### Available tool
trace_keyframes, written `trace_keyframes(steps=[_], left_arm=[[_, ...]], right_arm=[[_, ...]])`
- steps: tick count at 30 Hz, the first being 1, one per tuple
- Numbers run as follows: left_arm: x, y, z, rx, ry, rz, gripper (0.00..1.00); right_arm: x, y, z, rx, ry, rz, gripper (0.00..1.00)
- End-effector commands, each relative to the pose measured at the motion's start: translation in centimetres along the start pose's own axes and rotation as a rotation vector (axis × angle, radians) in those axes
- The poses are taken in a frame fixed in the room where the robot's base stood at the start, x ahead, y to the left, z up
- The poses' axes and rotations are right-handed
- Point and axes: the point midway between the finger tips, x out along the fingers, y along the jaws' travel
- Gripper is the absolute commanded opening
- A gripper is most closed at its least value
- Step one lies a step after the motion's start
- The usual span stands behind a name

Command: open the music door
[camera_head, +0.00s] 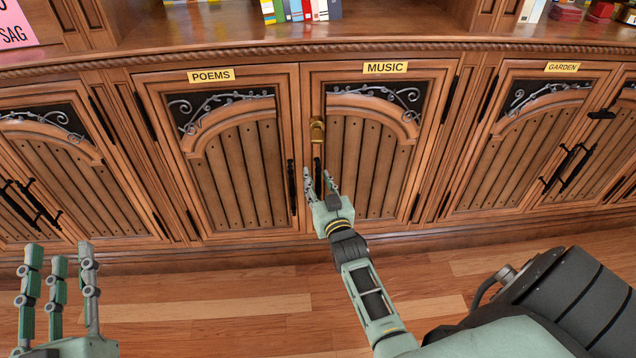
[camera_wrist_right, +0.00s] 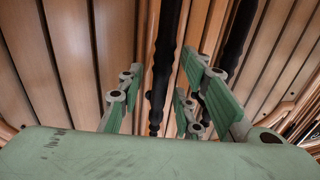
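The music door (camera_head: 375,160) is a shut wooden cabinet door under a yellow MUSIC label (camera_head: 385,67). Its black upright handle (camera_head: 318,165) is on its left edge, below a brass lock (camera_head: 317,131). My right gripper (camera_head: 320,180) is open, its fingers at the handle, one on each side in the head view. In the right wrist view a black handle (camera_wrist_right: 162,70) lies between the spread fingers (camera_wrist_right: 160,100); I cannot tell if they touch it. My left gripper (camera_head: 58,270) is open and empty at the lower left, away from the cabinet.
The shut poems door (camera_head: 230,150) is just left, its black handle (camera_head: 292,187) close beside my right gripper. The garden door (camera_head: 540,140) is to the right. Books (camera_head: 300,10) stand on the shelf above. The wooden floor (camera_head: 230,310) in front is clear.

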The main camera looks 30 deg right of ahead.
Motion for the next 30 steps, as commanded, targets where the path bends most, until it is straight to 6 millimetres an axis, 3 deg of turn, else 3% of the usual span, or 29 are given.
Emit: trace_keyframes(steps=[7,19,30], left_arm=[[0.02,0.02,-0.13,0.0,0.005,0.0,0.3],[0.01,0.0,-0.08,0.0,0.004,0.0,0.3],[0.01,-0.01,-0.04,0.0,0.003,0.0,0.3]], right_arm=[[0.07,0.0,-0.04,0.0,0.0,0.0,0.33],[0.05,-0.01,-0.04,0.0,0.0,0.0,0.0],[0.04,-0.02,-0.03,0.0,0.0,0.0,0.0]])
